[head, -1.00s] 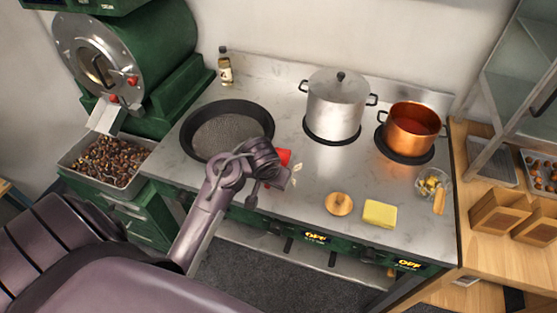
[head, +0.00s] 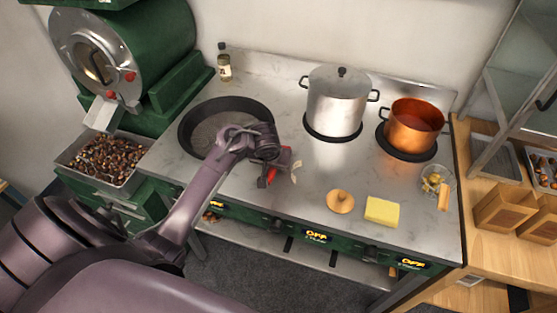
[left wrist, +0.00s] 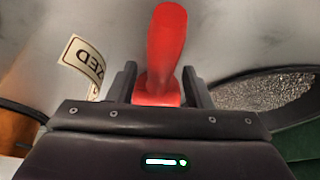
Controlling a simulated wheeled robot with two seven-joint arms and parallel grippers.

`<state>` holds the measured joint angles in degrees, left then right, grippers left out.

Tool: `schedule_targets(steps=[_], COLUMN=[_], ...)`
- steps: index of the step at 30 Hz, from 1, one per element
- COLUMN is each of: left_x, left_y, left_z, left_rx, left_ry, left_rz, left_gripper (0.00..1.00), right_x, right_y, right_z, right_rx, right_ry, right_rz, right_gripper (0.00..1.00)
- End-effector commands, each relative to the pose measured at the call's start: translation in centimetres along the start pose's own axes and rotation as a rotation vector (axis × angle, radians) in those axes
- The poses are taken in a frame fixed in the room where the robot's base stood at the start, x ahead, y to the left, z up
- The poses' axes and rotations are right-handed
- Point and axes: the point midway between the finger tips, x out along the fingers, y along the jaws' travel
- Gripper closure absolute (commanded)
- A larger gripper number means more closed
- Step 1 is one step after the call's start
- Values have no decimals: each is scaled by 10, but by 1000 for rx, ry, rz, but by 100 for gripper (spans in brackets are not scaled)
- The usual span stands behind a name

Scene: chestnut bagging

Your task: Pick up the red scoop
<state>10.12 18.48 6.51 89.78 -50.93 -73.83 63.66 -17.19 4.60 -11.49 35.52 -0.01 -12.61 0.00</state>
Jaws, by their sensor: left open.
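The red scoop (head: 269,177) lies on the steel stove top, right of the black pan, mostly hidden by my gripper in the head view. In the left wrist view the red scoop (left wrist: 167,45) stands out clearly, its long rounded part pointing away from the gripper. My left gripper (head: 277,165) is at the scoop. In the left wrist view its two fingers (left wrist: 160,86) are on either side of the red piece and apart, with a narrow gap visible at the sides. My right gripper is in neither view.
The black pan (head: 188,137) is close behind my left gripper. A pale label (left wrist: 84,57) lies beside the scoop. A wooden knob (head: 340,201), a yellow block (head: 381,211), a steel pot (head: 336,100) and a copper pot (head: 413,127) stand to the right.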

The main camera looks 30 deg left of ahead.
Motion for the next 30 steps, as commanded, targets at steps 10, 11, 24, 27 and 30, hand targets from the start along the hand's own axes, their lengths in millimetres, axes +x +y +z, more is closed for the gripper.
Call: schedule_targets(steps=[10,11,24,27,30], left_x=[4,4,3,2,-7], left_y=[0,0,0,0,1], left_z=[0,0,0,-1,-6], left_rx=[1,1,1,1,-2], left_ry=[1,1,1,2,4], left_rz=[1,1,1,1,3], left_gripper=[62,66,100,100,100], right_x=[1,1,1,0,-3], right_y=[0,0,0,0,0], right_z=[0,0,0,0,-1], right_rx=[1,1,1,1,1], right_ry=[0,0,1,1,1], right_rz=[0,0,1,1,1], right_gripper=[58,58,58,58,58])
